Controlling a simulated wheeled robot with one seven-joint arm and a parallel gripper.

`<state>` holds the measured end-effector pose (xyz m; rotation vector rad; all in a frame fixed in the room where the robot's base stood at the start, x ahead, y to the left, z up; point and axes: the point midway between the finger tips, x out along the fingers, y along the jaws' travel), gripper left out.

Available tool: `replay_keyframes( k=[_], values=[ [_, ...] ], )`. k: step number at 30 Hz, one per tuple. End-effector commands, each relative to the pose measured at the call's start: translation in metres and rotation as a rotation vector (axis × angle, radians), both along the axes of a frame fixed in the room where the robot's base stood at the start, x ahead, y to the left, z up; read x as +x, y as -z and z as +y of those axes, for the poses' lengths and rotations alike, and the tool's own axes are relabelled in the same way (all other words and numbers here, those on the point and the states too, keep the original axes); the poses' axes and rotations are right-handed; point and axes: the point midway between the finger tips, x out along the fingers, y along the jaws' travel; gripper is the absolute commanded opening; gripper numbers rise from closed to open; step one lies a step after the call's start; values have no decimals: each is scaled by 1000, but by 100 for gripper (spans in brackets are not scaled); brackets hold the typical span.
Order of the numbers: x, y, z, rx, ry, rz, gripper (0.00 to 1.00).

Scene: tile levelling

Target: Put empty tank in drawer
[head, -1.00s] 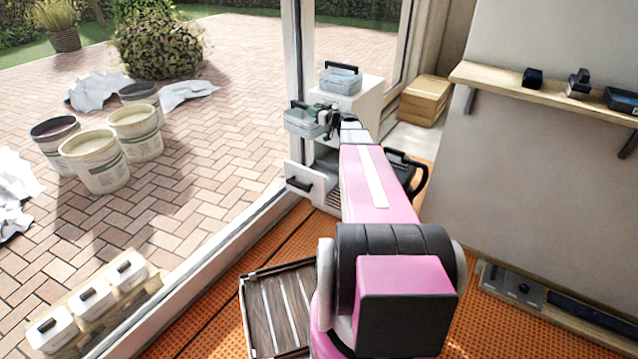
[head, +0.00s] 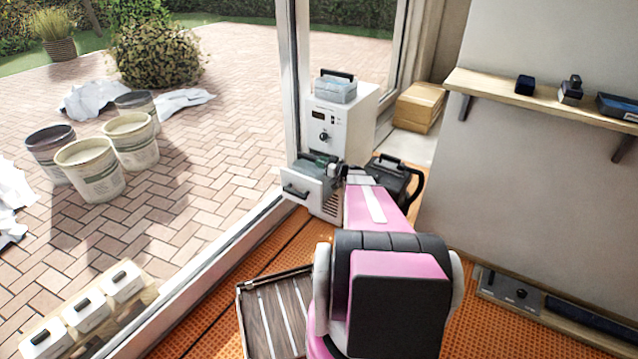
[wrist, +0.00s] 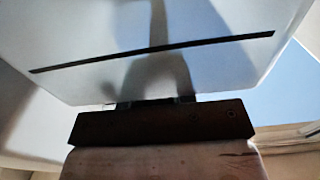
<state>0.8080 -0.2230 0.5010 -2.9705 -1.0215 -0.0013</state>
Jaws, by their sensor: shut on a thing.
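My gripper (head: 338,174) is shut on a pale, see-through tank (head: 312,172) with dark parts at its top. The tank is low at the pulled-out white drawer (head: 303,190) of a white machine (head: 343,124), its lower part inside the drawer opening. I cannot tell whether it touches the drawer floor. The drawer has a dark handle at its front. In the wrist view the tank (wrist: 130,75) fills most of the picture as a pale wall with a dark line. A second, bluish tank (head: 335,91) with a dark handle stands on top of the machine.
A black case (head: 392,178) stands right of the machine, close to my arm. Cardboard boxes (head: 420,104) lie behind. A window frame (head: 290,75) runs close on the left. A slatted wooden tray (head: 275,310) lies on the orange floor (head: 205,325).

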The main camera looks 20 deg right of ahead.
Motion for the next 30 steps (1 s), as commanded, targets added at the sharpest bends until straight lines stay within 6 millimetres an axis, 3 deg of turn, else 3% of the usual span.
replay_keyframes(
  k=[6,18,29,30],
  values=[
    [1,39,0,0,0,1,0],
    [1,81,0,1,0,1,0],
    [0,84,0,1,0,-1,0],
    [0,84,0,0,0,0,33]
  ],
)
